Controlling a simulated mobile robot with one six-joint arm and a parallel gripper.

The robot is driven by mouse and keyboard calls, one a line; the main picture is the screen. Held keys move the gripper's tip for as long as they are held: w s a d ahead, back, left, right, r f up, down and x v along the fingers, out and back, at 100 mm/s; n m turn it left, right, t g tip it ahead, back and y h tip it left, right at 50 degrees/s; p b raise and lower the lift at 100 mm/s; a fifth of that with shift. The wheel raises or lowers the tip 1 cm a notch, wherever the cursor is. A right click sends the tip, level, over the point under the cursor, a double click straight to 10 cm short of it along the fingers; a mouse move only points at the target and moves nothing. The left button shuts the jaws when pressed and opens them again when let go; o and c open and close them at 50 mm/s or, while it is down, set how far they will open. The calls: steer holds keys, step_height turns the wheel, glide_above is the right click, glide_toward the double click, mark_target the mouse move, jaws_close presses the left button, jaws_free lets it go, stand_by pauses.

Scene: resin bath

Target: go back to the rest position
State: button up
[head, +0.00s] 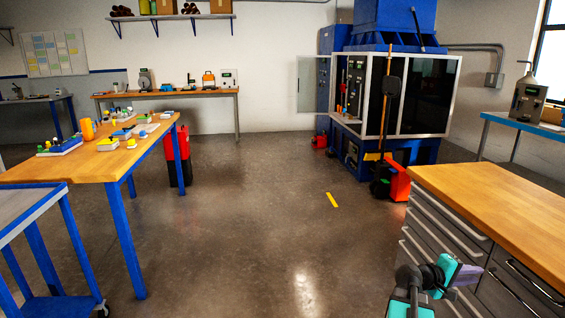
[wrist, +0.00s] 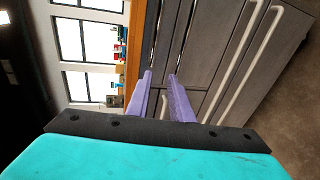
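My gripper (head: 468,274) shows at the lower right of the head view, beside the drawer fronts of a cabinet with a wooden top. In the wrist view, the two purple fingers of my gripper (wrist: 160,76) stand apart with a gap between them. Nothing is held between them. The wrist view is rolled sideways, and the grey drawers (wrist: 222,60) with pale handles lie beyond the fingers. I cannot tell how far the fingertips are from the drawers.
The wooden-topped cabinet (head: 508,208) is close on the right. A wooden table (head: 85,167) with small items and a blue-framed cart (head: 30,215) stand on the left. A blue machine (head: 385,95) stands at the back. The floor (head: 250,220) between is clear, with a yellow strip (head: 332,200).

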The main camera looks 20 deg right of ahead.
steer(key=w+a+f+n+t+y+p, duration=0.2)
steer(key=w+a+f+n+t+p, duration=0.15)
steer(key=w+a+f, duration=0.8)
steer(key=w+a+f+n+y+p, duration=0.1)
steer(key=a+f, duration=0.4)
steer(key=a, duration=0.3)
steer(key=w+a+f+n+y+p, duration=0.1)
steer(key=w+a+f+y, duration=0.1)
steer(key=a+f, duration=0.45)
steer(key=s+a+f+y+p, duration=0.1)
steer(key=s+a+f, duration=0.15)
steer(key=a, duration=0.35)
steer(key=s+a+f+g+y+p, duration=0.1)
steer(key=s+a+f, duration=0.1)
steer(key=a+f, duration=0.3)
steer(key=s+a+f+y, duration=0.1)
steer(key=s+a+f, duration=0.15)
steer(key=a, duration=0.45)
steer(key=s+a+f+m+g+y, duration=0.2)
steer(key=s+a+y, duration=0.1)
steer(key=s+a, duration=0.4)
steer(key=s+a+f+m+g+y+p, duration=0.1)
steer(key=s+a+f+g+y, duration=0.2)
steer(key=s+a, duration=0.5)
steer(key=a+y, duration=0.1)
steer(key=a, duration=0.3)
steer(key=shift+s+f+m, duration=0.15)
steer(key=shift+f+m, duration=0.1)
steer(key=shift+m, duration=0.1)
steer(key=shift+d, duration=0.15)
